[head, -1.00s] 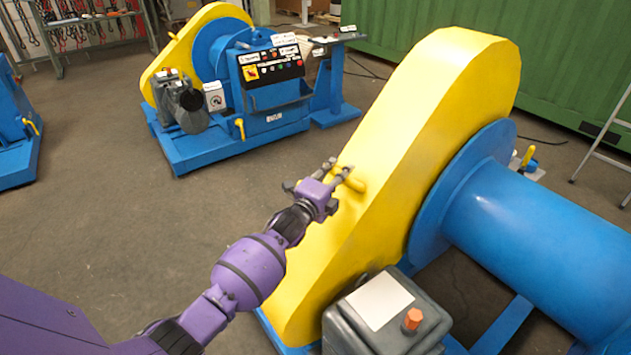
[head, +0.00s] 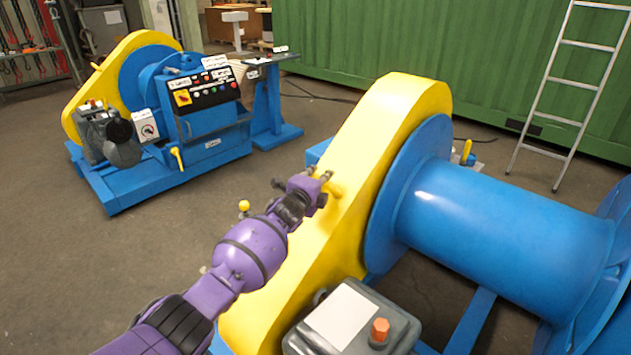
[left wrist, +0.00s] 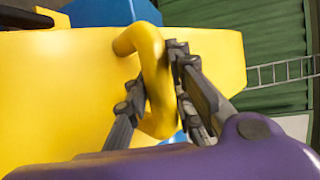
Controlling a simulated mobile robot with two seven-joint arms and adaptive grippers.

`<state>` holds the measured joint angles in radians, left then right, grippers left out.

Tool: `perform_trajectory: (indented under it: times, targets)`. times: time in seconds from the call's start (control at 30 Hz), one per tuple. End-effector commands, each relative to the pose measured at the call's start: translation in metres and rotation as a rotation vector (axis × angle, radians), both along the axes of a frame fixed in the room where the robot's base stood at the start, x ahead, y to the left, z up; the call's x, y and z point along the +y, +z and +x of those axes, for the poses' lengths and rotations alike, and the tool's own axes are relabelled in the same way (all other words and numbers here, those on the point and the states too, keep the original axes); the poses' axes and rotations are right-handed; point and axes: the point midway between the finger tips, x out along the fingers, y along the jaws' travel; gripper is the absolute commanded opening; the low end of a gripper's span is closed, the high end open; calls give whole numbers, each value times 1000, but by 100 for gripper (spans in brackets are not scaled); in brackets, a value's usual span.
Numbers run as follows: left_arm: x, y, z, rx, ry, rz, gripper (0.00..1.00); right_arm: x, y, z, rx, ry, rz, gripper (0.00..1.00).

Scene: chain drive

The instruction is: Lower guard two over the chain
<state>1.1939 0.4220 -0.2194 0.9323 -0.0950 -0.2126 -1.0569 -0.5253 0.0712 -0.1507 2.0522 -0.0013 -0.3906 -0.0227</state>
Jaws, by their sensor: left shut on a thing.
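The near yellow guard (head: 385,125) stands tall in the middle of the head view, along the left side of the blue drum (head: 490,215). It fills much of the left wrist view (left wrist: 60,90). My left gripper (head: 328,182) is at the guard's face, shut on its yellow handle (left wrist: 153,75). In the left wrist view the fingers lie on both sides of the handle bar. The chain is hidden. My right gripper is not in view.
A grey motor box (head: 350,318) with an orange knob is at the guard's foot. Another blue machine with a yellow guard (head: 135,50) stands at the back left. A ladder (head: 575,95) leans near the green container (head: 450,45). Floor at left is clear.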

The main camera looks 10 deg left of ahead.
Motion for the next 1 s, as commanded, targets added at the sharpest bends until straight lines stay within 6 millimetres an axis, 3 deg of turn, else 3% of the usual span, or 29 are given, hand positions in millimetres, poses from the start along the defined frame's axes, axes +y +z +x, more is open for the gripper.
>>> perform_trajectory:
  times: [0.1,0.13,0.27,0.67,1.0]
  targets:
    - [-4,-8,-3,14,-2,-9,0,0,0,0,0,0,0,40]
    - [-4,-9,-3,14,-2,-8,24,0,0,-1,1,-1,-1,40]
    - [-4,-8,-2,11,-2,-6,40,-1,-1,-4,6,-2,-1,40]
    - [-1,-2,-5,4,-1,-3,40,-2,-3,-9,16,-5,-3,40]
    - [5,6,-50,3,-3,-2,40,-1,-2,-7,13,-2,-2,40]
